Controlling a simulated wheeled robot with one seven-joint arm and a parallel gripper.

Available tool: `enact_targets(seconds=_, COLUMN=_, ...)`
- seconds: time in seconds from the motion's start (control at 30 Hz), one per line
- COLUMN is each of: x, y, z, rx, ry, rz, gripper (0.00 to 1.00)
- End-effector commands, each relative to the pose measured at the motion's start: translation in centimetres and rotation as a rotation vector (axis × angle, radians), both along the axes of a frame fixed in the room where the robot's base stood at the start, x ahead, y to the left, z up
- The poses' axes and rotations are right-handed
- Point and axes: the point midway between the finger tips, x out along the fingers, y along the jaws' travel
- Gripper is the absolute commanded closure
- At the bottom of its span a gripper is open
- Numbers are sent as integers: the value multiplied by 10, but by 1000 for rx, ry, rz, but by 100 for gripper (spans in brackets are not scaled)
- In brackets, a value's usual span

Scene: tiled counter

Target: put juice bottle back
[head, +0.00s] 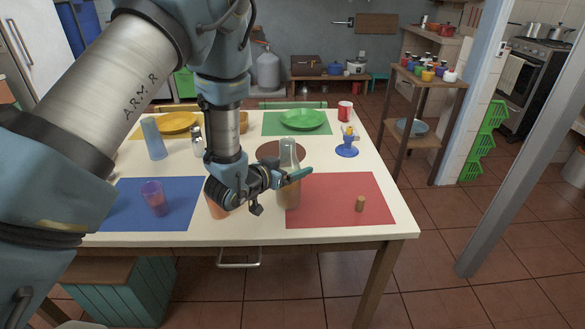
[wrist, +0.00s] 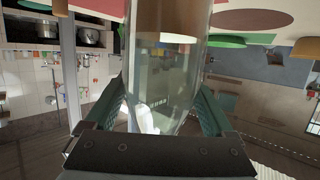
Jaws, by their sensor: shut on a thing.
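The juice bottle (head: 288,193) is clear glass with brownish juice in its lower part. It stands upright at the left edge of the red placemat, and I cannot tell whether it touches the table. My gripper (head: 296,175) is shut on it from the left side, around the middle. In the wrist view the bottle (wrist: 165,65) fills the space between the two teal fingers, and the picture is upside down.
An orange cup (head: 216,209) is partly hidden behind my gripper. A purple cup (head: 154,199) stands on the blue placemat (head: 180,215). A blue egg cup (head: 347,146), red can (head: 345,110) and green plate (head: 303,119) are farther back. A wooden shelf (head: 424,81) is beyond the table's right edge.

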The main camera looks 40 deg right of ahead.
Motion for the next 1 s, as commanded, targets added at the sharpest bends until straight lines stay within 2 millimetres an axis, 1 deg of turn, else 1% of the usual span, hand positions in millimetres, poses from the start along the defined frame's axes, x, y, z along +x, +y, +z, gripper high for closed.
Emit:
enact_targets(seconds=0.13, x=0, y=0, z=-10, rx=-2, ry=-1, rz=0, gripper=100)
enact_targets(seconds=0.4, x=1, y=0, z=-11, rx=-3, ry=-2, rz=1, gripper=100)
enact_targets(seconds=0.57, x=1, y=0, z=-16, rx=-3, ry=-2, rz=1, gripper=100)
enact_targets(seconds=0.6, x=0, y=0, z=-15, rx=-1, ry=-1, rz=1, gripper=8)
enact_targets(seconds=0.67, x=0, y=0, z=-15, rx=0, ry=-1, rz=1, gripper=1)
enact_targets(seconds=0.7, x=0, y=0, z=-15, rx=0, ry=-1, rz=1, gripper=0)
enact_targets(seconds=0.9, x=0, y=0, z=-15, rx=0, ry=-1, rz=1, gripper=0)
enact_targets(seconds=1.0, x=0, y=0, z=-11, rx=0, ry=-1, rz=0, gripper=0)
